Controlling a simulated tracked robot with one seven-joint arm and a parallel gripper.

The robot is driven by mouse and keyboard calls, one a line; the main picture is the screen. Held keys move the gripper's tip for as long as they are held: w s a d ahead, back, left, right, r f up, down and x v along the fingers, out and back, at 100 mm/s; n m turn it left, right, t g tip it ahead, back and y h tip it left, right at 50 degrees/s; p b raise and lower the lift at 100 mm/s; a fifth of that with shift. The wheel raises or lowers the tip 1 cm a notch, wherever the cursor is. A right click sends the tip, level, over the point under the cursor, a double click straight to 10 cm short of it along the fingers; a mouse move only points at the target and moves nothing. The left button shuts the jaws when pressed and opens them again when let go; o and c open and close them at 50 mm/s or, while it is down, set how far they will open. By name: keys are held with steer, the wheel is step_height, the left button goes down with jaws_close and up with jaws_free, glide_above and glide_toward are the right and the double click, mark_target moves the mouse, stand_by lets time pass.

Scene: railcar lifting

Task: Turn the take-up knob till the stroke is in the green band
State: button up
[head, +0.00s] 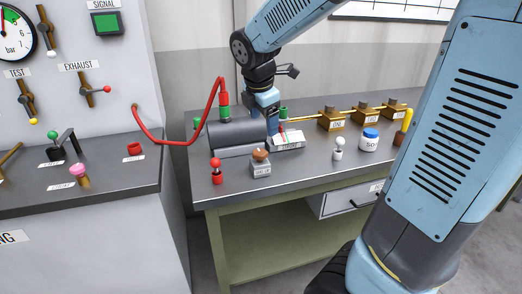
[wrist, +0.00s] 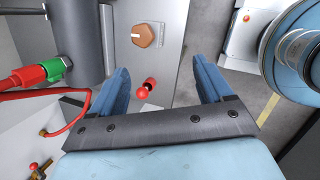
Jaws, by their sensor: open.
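A brown hexagonal knob (head: 260,154) sits on a small grey labelled block (head: 261,168) on the bench, in front of a dark grey cylinder (head: 236,137). The knob also shows near the top middle of the wrist view (wrist: 148,35), beyond my fingertips. A white scale plate (head: 288,140) with green and red marks lies right of the cylinder; its reading is too small to tell. My gripper (wrist: 165,72) is open and empty, apart from the knob. In the head view my gripper (head: 273,124) is above the bench behind the knob, partly hidden.
A red-topped peg (head: 216,171) stands left of the block. A red hose (head: 180,141) loops from the cabinet to the cylinder's green fitting (head: 225,112). A white figure-like peg (head: 338,149), a blue-lidded jar (head: 369,140) and brass blocks (head: 331,119) stand to the right.

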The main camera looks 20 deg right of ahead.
mark_target(260, 152)
steer(key=w+a+f+n+h, duration=0.1)
steer(key=w+a+f+n, duration=0.15)
steer(key=w+n, duration=0.3)
steer(key=shift+n, duration=0.25)
steer(key=x, duration=1.3)
steer(key=shift+s+d+f, duration=0.15)
steer(key=shift+d+f, duration=0.15)
steer(key=shift+f, duration=0.1)
steer(key=shift+c, duration=0.4)
